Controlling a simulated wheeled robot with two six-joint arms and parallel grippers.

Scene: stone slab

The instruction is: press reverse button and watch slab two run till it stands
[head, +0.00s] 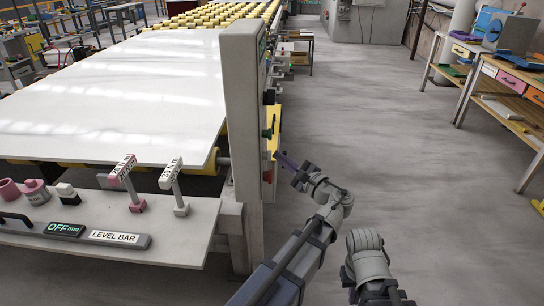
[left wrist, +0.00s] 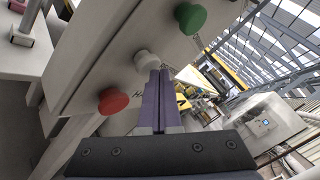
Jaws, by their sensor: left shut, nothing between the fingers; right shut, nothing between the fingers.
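A white stone slab (head: 120,95) lies flat on the yellow rollers at the left; no number shows on it. The pale control post (head: 242,110) stands at its right edge. In the left wrist view the panel carries a green button (left wrist: 190,17), a white button (left wrist: 147,61) and a red button (left wrist: 112,101). My left gripper (head: 278,156) is shut and empty, its purple fingers pointing at the panel. In the left wrist view the fingertips (left wrist: 160,72) are right beside the white button; I cannot tell whether they touch. No legible label says reverse. My right gripper is out of view.
A shelf with a level bar plate (head: 118,238), an OFF display and small tagged stands is at the lower left. More yellow rollers (head: 205,15) run behind the slab. Workbenches (head: 510,75) stand at the right. The grey floor between is clear.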

